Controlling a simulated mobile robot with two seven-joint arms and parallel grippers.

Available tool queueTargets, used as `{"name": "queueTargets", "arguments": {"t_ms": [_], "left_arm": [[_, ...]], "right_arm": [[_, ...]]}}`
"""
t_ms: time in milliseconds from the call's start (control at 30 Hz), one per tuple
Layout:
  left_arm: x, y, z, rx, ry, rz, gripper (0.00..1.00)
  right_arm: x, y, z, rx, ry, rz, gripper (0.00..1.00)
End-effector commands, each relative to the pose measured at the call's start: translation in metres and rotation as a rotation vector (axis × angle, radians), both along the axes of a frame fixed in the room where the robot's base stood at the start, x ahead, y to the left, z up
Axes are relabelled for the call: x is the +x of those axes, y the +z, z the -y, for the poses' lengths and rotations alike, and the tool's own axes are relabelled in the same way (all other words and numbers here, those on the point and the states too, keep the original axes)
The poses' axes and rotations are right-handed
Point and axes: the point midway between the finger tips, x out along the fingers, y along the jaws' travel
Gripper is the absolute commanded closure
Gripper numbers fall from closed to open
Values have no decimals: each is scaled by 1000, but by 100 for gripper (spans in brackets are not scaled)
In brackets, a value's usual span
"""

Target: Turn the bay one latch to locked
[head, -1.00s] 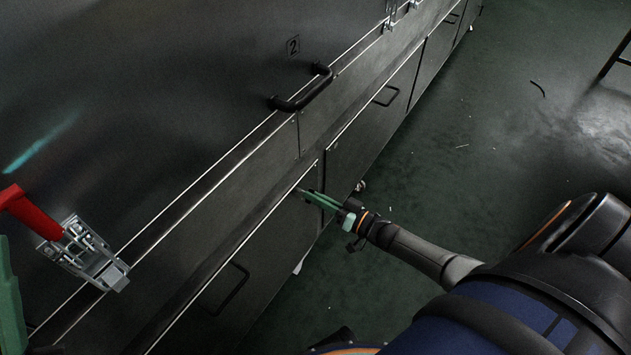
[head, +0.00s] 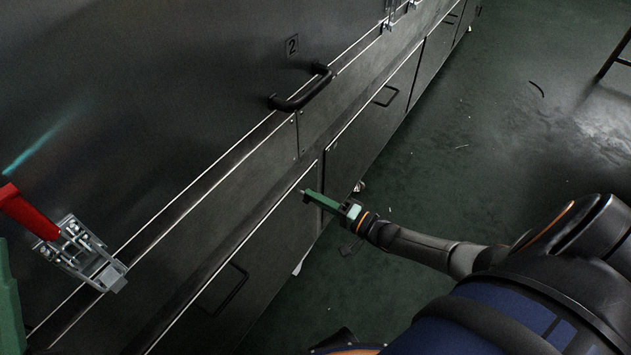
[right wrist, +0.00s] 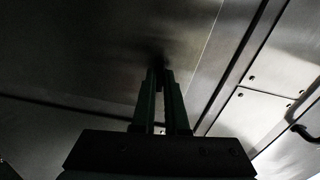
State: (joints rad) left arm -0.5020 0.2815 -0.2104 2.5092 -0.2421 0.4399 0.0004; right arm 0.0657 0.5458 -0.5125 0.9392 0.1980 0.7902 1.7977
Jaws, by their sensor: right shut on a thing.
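My right gripper (head: 306,193) reaches in from the right in the head view, its green fingertips at the dark panel front by the upper edge of a lower door. The right wrist view shows its two fingers (right wrist: 162,78) close together, their tips at the panel. They are shut on a small dark part (right wrist: 158,66), which I take to be the bay one latch. It is mostly hidden between the tips, so its angle cannot be read. Green fingers of my left gripper (head: 10,305) show only in part at the left edge of the head view.
A toggle clamp (head: 85,255) with a red handle (head: 25,212) sits on the panel at left. A black bar handle (head: 302,90) stands out below the "2" label (head: 292,45). Lower doors have thin handles (head: 233,290). The green floor (head: 450,170) at right is mostly clear.

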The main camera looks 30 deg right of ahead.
Motion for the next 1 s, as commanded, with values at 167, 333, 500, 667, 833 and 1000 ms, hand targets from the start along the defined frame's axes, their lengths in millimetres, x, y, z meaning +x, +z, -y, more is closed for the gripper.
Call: {"name": "queueTargets", "arguments": {"t_ms": [167, 333, 500, 667, 833, 1000], "left_arm": [[0, -2, 1, 1, -6, 1, 100], [0, -2, 1, -1, -6, 1, 100], [0, -3, 1, -2, -8, 0, 100], [0, -3, 1, -2, -8, 0, 100], [0, -3, 1, -5, -6, -1, 100], [0, -3, 1, -7, -5, -5, 100]], "right_arm": [[0, -1, 0, 81, 0, -35, 100], [0, -1, 0, 125, 0, -54, 100], [0, -1, 0, 145, 0, -62, 100], [0, -1, 0, 149, 0, -63, 100], [0, -1, 0, 148, 0, -62, 100], [0, -1, 0, 147, 0, -62, 75]]}}
